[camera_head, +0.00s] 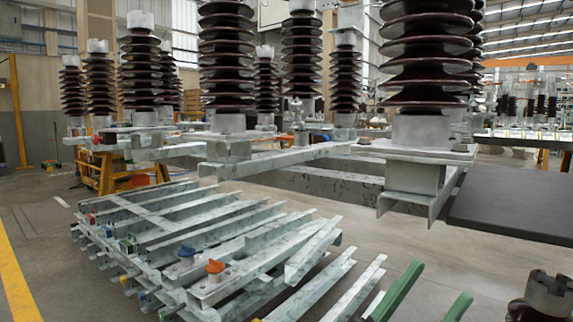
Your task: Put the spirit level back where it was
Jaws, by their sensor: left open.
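My left gripper (448,278) is at the bottom edge, right of centre. Its two green fingers stand apart and point up and to the right, with nothing visible between them. Its arm is out of frame. I cannot pick out a spirit level in this view. Stacked galvanised isolator frames (164,225) lie low on the left and centre, close to the left of my gripper. A blue fitting (186,252) and an orange fitting (215,267) sit on the stack. My right gripper is not in view.
Tall ribbed brown insulators (428,55) stand on steel beams (278,161) beyond the stack. A dark flat slab (515,205) is at the right. A metal-capped part (548,294) fills the lower right corner. Bare floor (440,250) shows between the stack and slab.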

